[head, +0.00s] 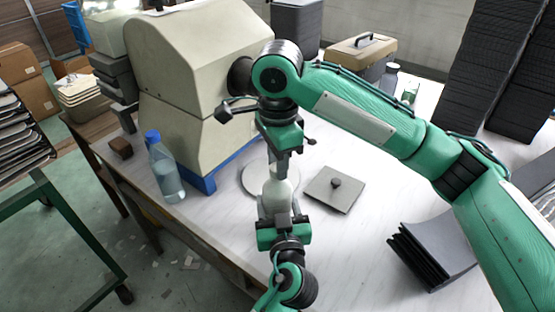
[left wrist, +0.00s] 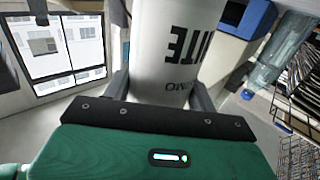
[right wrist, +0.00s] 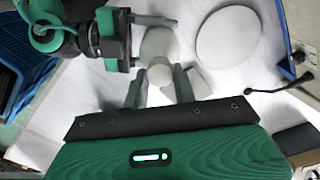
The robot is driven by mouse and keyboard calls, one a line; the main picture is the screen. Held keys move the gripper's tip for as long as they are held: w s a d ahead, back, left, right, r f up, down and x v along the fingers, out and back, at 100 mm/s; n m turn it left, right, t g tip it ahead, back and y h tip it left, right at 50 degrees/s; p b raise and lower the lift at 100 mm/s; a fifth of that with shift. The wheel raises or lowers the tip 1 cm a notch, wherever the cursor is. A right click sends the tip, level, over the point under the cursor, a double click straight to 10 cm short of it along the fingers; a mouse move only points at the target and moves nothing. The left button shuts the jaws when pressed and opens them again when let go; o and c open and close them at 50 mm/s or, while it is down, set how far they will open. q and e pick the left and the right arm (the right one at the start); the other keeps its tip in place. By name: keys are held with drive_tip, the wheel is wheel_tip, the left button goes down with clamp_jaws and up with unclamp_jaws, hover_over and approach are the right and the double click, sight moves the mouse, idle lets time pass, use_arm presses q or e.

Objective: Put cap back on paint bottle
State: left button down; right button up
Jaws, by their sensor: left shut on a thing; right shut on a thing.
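A white paint bottle (head: 279,188) with dark lettering stands between my two grippers in the head view. My left gripper (head: 279,207) is shut on its body from the near side; the bottle (left wrist: 172,50) fills the space between the fingers in the left wrist view. My right gripper (head: 283,165) is above the bottle, pointing down. In the right wrist view its fingers are shut on a small round white cap (right wrist: 159,74), in front of the bottle (right wrist: 159,43). The bottle's mouth is hidden, so I cannot tell whether the cap touches it.
A round pale disc (head: 252,182) lies behind the bottle. A grey square plate with a knob (head: 347,198) lies to its right. A large beige machine (head: 175,60) and a blue-capped clear bottle (head: 165,170) stand left. Dark panels (head: 415,255) lie front right.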

drive_tip(key=m, duration=0.3)
drive_tip(key=o, duration=0.9)
drive_tip(key=shift+o, duration=0.2)
drive_tip(key=shift+r, duration=0.15)
drive_tip(key=shift+r, duration=2.15)
drive_tip(key=shift+c, duration=0.4)
